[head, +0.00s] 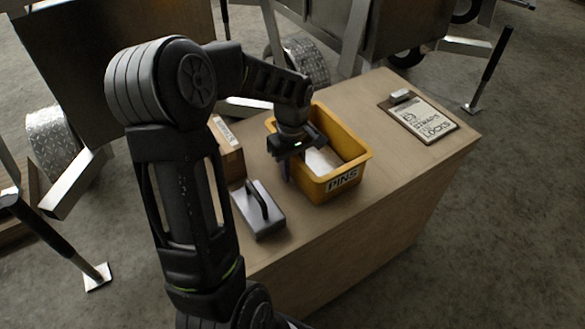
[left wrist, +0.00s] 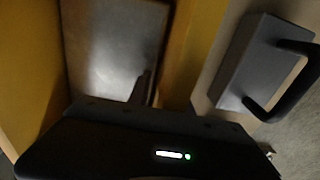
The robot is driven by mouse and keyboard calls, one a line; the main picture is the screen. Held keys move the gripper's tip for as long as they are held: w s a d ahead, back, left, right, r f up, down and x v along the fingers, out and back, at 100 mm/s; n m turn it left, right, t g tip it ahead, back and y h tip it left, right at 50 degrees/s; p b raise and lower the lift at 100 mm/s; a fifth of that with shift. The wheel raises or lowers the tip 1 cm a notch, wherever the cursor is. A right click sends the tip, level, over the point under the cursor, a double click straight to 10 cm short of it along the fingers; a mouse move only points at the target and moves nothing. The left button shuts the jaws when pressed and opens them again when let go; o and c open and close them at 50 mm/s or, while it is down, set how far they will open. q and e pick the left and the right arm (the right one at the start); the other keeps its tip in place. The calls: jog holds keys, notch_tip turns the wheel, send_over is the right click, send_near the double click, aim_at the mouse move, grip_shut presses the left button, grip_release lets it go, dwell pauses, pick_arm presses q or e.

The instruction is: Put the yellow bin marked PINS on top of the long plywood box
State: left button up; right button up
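The left wrist view shows the bin wall (left wrist: 188,45) and a dark finger over the inside, apart from the wall. The gripper looks open. My right gripper is not in view.
A grey block with a black handle (head: 259,212) sits close to the bin's left; it also shows in the left wrist view (left wrist: 240,62). A clipboard (head: 420,118) lies at the stand's far right. The stand's top (head: 385,190) is bare right of the bin. Metal trailers stand behind.

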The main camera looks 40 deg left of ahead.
pick_arm(q)
notch_tip(320, 180, up, 12)
jog(key=shift+r+p, duration=0.15)
jog(key=shift+p, duration=0.35)
dwell(0.6)
